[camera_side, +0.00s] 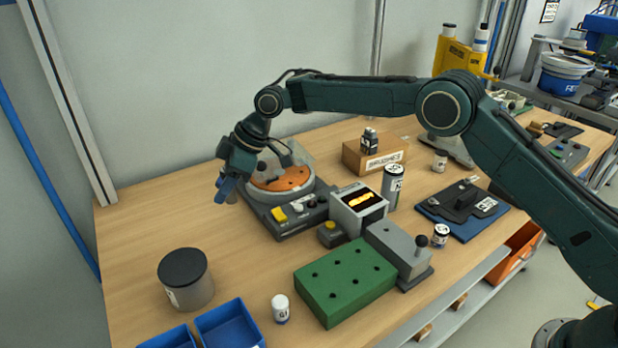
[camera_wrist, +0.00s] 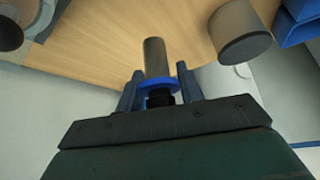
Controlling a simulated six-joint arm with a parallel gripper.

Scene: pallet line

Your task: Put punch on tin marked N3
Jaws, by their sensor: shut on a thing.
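My gripper (camera_side: 228,188) is at the left of the bench, raised beside the orange turntable device. In the wrist view its fingers (camera_wrist: 159,88) are shut on the punch (camera_wrist: 155,58), a grey cylinder with a blue collar. The punch points away from the wrist and is apart from the bench. Several small labelled tins stand about: a white one at the front (camera_side: 281,308), one by the grey box (camera_side: 440,236), a tall grey one (camera_side: 393,185), one at the back (camera_side: 440,160) and one on the cardboard box (camera_side: 370,138). I cannot read N3 on any label.
A large dark-lidded canister (camera_side: 188,287) stands front left, near blue bins (camera_side: 228,325). The turntable device (camera_side: 282,215), a display unit (camera_side: 358,210), a green holed block (camera_side: 344,280) and a grey lever box (camera_side: 398,250) crowd the middle.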

